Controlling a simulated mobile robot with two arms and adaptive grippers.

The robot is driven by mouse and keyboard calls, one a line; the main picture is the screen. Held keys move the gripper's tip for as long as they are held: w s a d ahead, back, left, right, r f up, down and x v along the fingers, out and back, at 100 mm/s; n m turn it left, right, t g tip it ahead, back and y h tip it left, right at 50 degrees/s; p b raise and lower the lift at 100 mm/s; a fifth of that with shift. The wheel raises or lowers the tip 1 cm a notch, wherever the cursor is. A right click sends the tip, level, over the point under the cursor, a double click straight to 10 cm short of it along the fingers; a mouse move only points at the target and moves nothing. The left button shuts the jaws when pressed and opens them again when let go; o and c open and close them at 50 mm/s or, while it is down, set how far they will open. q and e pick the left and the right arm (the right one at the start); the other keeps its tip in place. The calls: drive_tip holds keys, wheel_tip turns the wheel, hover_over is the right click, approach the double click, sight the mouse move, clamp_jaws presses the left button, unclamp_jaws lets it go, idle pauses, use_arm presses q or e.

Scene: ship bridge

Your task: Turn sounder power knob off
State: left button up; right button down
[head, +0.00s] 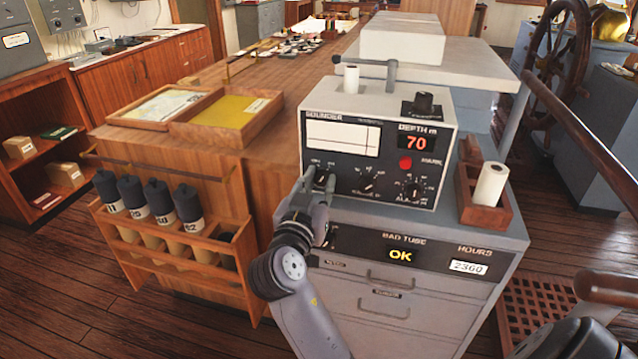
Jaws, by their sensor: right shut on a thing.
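The sounder (379,145) is a grey box with a black front panel, standing on a grey cabinet. Its depth display (416,143) is lit and shows a red 70. My right gripper (318,184) is at the lower left of the panel, shut on the leftmost small black knob (322,177). The fingers cover much of this knob and its label, so its setting cannot be read. I take it to be the power knob. My left gripper is not in view.
Two other black knobs, including one at the lower right (413,189), and a red button (405,162) are on the panel. A wooden rack (180,245) with dark-capped tubes stands left of my arm. A paper roll (490,184) in a wooden holder is to the right.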

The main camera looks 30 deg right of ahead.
drive_tip(key=shift+n, duration=0.3)
drive_tip(key=shift+r+n+p, duration=0.1)
drive_tip(key=shift+n+p, duration=0.5)
drive_tip(key=shift+n, duration=0.3)
drive_tip(key=n+p, duration=0.2)
drive_tip(key=n, duration=0.1)
drive_tip(key=shift+r+n, duration=0.1)
drive_tip(key=shift+n, duration=0.2)
drive_tip(key=n+p, duration=0.2)
drive_tip(key=n, duration=0.1)
drive_tip(key=shift+n+p, duration=0.65)
drive_tip(key=shift+n, duration=0.65)
drive_tip(key=c, duration=1.3)
unclamp_jaws()
